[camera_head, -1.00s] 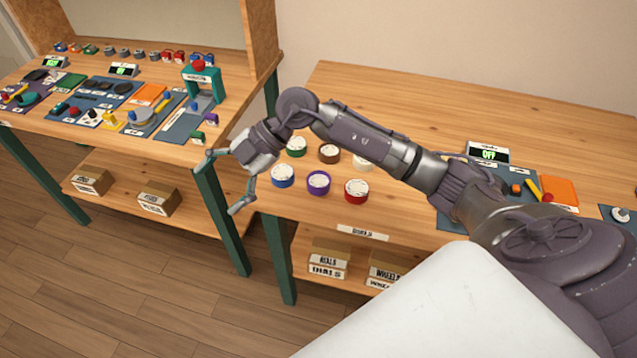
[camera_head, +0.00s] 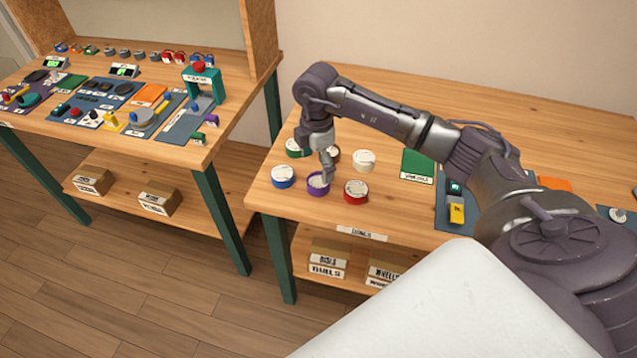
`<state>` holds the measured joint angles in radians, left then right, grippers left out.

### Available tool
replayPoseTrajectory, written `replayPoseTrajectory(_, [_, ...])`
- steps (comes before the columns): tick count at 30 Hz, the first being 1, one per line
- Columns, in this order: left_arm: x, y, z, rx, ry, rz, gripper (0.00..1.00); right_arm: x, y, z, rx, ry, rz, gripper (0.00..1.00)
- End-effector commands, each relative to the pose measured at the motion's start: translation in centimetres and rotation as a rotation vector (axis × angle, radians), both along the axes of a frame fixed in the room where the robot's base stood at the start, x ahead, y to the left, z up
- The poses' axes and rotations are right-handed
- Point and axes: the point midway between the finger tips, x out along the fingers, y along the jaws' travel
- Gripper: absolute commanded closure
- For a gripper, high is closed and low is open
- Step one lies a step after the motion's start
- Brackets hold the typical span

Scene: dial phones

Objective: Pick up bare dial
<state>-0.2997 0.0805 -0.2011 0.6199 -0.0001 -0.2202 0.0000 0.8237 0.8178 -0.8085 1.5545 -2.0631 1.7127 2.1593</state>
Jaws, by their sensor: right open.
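Several round dials with white tops stand in two rows on the right-hand table. The pale dial (camera_head: 364,161), without a coloured rim, is in the back row at the right. A green dial (camera_head: 294,147) and a partly hidden brown dial (camera_head: 335,153) are left of it. The front row holds a blue dial (camera_head: 283,177), a purple dial (camera_head: 317,187) and a red dial (camera_head: 356,191). My right gripper (camera_head: 325,172) points down over the purple dial, open and empty. Whether its fingers touch that dial cannot be told. My left gripper is out of view.
A green card (camera_head: 418,165) and a blue mat (camera_head: 447,215) with a yellow part lie right of the dials. A label (camera_head: 362,233) is on the front edge. Boxes (camera_head: 328,257) stand on the shelf below. Another workbench (camera_head: 225,120) with mats and parts stands at the left.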

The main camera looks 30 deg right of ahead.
Motion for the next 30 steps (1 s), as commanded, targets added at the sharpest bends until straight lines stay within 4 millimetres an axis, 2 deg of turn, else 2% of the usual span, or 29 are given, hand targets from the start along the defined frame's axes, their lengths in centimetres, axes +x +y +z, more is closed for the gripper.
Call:
replayPoseTrajectory(7, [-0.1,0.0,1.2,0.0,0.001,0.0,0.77,-0.2,0.2,-2.9,0.001,0.005,-0.001,0.1])
replayPoseTrajectory(12, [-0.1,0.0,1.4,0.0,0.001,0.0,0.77,-0.1,0.2,-5.0,0.001,0.002,0.001,0.1])
replayPoseTrajectory(20, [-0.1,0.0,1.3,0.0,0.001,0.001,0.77,-0.1,0.2,-5.4,0.001,-0.001,0.001,0.1])
replayPoseTrajectory(30, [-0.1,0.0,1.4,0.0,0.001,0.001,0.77,-0.1,0.2,-5.3,0.001,0.0,0.001,0.65])
